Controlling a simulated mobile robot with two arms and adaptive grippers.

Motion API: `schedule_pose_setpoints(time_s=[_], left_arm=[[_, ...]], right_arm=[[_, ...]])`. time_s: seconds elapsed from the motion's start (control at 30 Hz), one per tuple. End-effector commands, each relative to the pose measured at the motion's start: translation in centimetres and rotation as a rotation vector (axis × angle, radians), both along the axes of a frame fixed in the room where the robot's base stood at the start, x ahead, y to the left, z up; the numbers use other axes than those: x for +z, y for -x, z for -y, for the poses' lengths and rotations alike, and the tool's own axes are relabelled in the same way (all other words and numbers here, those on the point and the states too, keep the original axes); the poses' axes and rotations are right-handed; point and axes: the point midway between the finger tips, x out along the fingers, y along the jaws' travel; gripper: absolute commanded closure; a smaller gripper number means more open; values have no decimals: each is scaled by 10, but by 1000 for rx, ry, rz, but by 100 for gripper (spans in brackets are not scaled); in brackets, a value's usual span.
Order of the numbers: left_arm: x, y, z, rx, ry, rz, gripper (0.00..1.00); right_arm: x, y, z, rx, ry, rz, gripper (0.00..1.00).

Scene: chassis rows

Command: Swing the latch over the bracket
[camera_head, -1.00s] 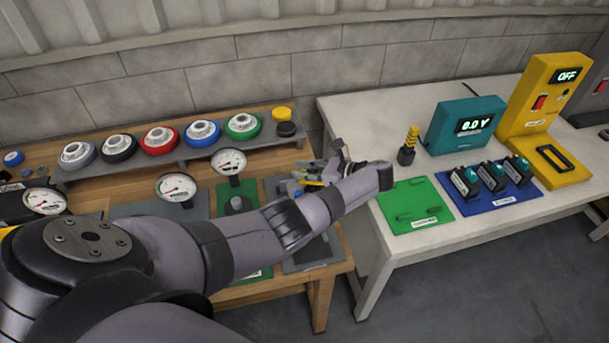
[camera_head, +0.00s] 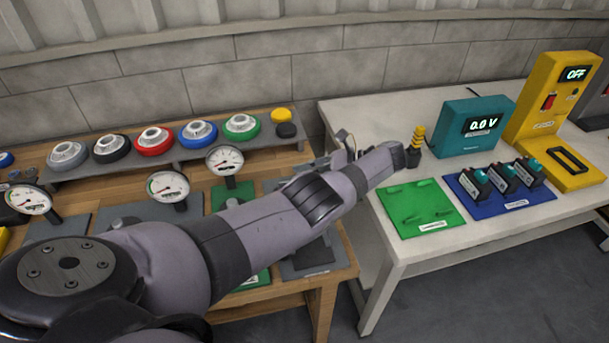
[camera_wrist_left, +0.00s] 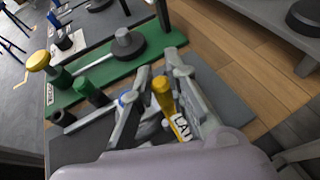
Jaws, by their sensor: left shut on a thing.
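In the left wrist view my left gripper (camera_wrist_left: 158,90) is shut on the yellow latch (camera_wrist_left: 162,93), with a finger on each side of it. A white label starting "LAT" (camera_wrist_left: 182,126) shows just below. Only part of the latch shows between the fingers. A grey and blue part (camera_wrist_left: 127,98) lies beside the left finger; I cannot tell whether it is the bracket. In the head view my left arm covers most of the latch's station, and only a bit of the gripper (camera_head: 346,143) shows behind the forearm. My right gripper is not in view.
A green plate (camera_wrist_left: 128,72) with a grey knob (camera_wrist_left: 127,42) and a yellow-topped valve (camera_wrist_left: 39,61) lies beside the gripper. Gauges (camera_head: 167,185) and a rack of coloured dials (camera_head: 155,141) stand on the wooden bench. The white table (camera_head: 375,118) adjoins on the right.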

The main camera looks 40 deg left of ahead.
Motion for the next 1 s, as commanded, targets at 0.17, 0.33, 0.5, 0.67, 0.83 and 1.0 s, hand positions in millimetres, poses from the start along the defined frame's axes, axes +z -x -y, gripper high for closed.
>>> schedule_pose_setpoints(time_s=[0.17, 0.33, 0.5, 0.67, 0.83, 1.0], left_arm=[[0, 1, 0, 1, 0, -2, 84], [0, 0, 0, 1, 0, -2, 73], [0, 0, 0, 0, 0, -1, 65], [0, 0, 0, 0, 0, -1, 65], [1, 0, 0, -11, 0, 0, 65], [6, -1, -3, -82, -1, -2, 65]], right_arm=[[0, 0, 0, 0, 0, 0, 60], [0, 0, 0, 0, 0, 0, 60], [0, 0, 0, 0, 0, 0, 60], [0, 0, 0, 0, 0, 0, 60], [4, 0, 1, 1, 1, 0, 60], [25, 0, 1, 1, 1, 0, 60]])
